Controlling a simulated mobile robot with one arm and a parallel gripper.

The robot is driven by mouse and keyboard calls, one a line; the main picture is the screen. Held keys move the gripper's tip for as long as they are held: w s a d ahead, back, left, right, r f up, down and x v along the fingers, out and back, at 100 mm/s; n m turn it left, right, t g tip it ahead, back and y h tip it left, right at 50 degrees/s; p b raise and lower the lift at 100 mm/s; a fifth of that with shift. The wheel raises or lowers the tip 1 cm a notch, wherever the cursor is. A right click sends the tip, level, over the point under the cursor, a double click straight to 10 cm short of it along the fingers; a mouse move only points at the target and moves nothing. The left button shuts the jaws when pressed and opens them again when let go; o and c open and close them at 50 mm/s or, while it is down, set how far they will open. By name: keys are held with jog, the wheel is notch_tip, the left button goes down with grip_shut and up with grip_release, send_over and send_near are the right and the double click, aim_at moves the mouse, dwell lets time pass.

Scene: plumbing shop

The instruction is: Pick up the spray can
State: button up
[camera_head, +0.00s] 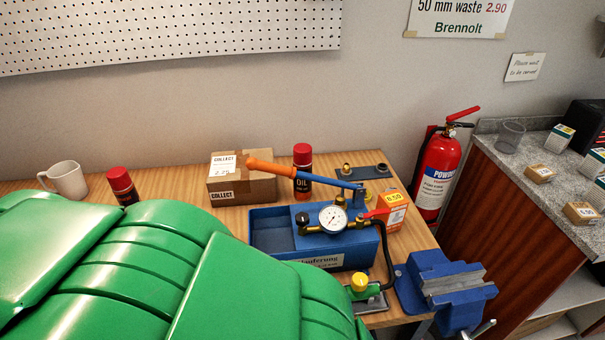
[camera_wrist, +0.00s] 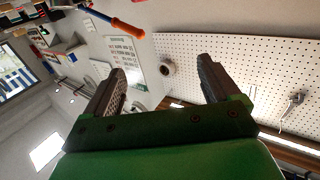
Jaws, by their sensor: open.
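Two red-capped cans stand on the wooden workbench (camera_head: 405,243) in the head view. One can (camera_head: 302,172), with a red cap and a dark body marked OIL, stands behind the blue test pump, right of a cardboard box. The other can (camera_head: 122,186) stands at the left near the mug, its lower part hidden by my green arm. I cannot tell from the label which is the spray can. My gripper (camera_wrist: 160,80) is open and empty in the wrist view. Its fingers are hidden in the head view, and no can shows between them.
A cardboard box (camera_head: 232,188), a white mug (camera_head: 66,180), a blue vise (camera_head: 445,285) and a fire extinguisher (camera_head: 437,172) are nearby. A pegboard (camera_wrist: 245,80) shows in the wrist view.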

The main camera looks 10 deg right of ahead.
jog(key=w+a+r+y, duration=0.1)
jog(key=w+a+y, duration=0.3)
jog(key=w+a, duration=0.4)
jog(key=w+a+r+y, duration=0.1)
jog(key=w+a+y, duration=0.35)
jog(key=w, duration=0.55)
jog(key=w+a+r+n+g+y, duration=0.25)
jog(key=w+a+r+y, duration=0.2)
jog(key=w, duration=0.45)
jog(key=w+a+r+n+g+y, duration=0.1)
jog(key=w+a+r+n+y, duration=0.25)
jog(key=w+r+y, duration=0.35)
jog(key=g+h, duration=1)
jog(key=g, duration=0.2)
send_over(302, 145)
jog(key=shift+n+t, duration=0.25)
jog(key=shift+n, duration=0.05)
notch_tip(302, 145, down, 12)
jog(key=shift+r, duration=0.1)
jog(key=shift+f, duration=3.8)
jog(key=shift+s+f, duration=0.2)
jog(key=shift+f, duration=0.25)
jog(key=shift+s+f, duration=0.2)
jog(key=shift+f, duration=0.25)
jog(key=shift+s+f, duration=0.15)
jog(key=shift+f, duration=0.75)
jog(key=shift+s+f, duration=0.15)
jog(key=shift+f, duration=0.75)
